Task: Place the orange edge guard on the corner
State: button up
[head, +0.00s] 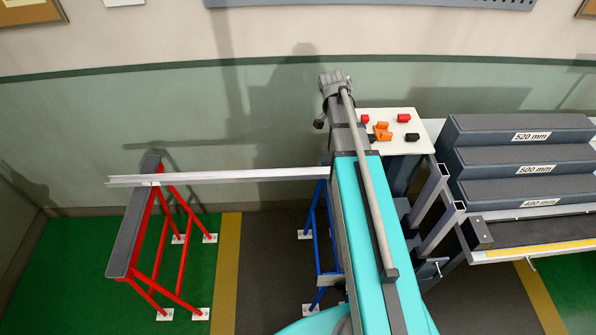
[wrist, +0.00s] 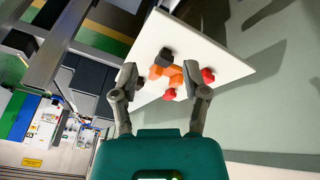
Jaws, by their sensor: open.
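The orange edge guard (head: 382,131) lies on a white board (head: 402,149) among small red and black pieces. In the wrist view the orange guard (wrist: 168,73) shows as a blocky shape between the fingers of my gripper (wrist: 166,80). My gripper is open, with a finger on each side of the guard in the picture. I cannot tell how far the fingertips are above the board, and no contact shows. Which corner is meant is not clear.
Red pieces (head: 404,117) and black pieces (head: 412,137) lie close around the guard. A long pale metal profile (head: 225,177) rests on a red stand (head: 159,235) and runs behind my arm towards a blue stand (head: 316,240). Grey stepped blocks (head: 520,160) with size labels stand at right.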

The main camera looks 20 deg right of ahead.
jog(key=s+a+n+y, duration=0.2)
jog(key=s+a+n, duration=0.4)
jog(key=a, duration=0.4)
jog(key=s+a+f+n+y, duration=0.1)
jog(key=s+a+n+y, duration=0.1)
jog(key=s+a+n, duration=0.5)
jog(key=a+n, duration=0.1)
jog(key=a, duration=0.3)
jog(key=shift+a+t, duration=0.15)
jog(key=shift+t, duration=0.15)
jog(key=shift+f, duration=0.1)
jog(key=shift+o, duration=0.5)
jog(key=w+d+r+n+h+p, duration=0.1)
jog(key=w+d+n, duration=0.4)
jog(key=d, duration=0.6)
jog(key=w+d+r+n+h+p, duration=0.1)
jog(key=w+d+n, duration=0.4)
jog(key=d, duration=0.7)
jog(key=w+d+r+n+h+p, duration=0.1)
jog(key=w+d+n, duration=0.4)
jog(key=d, duration=0.7)
jog(key=shift+w+r+n+g+p, duration=0.15)
jog(key=shift+r+n+g+p, duration=0.25)
jog(key=shift+r, duration=0.5)
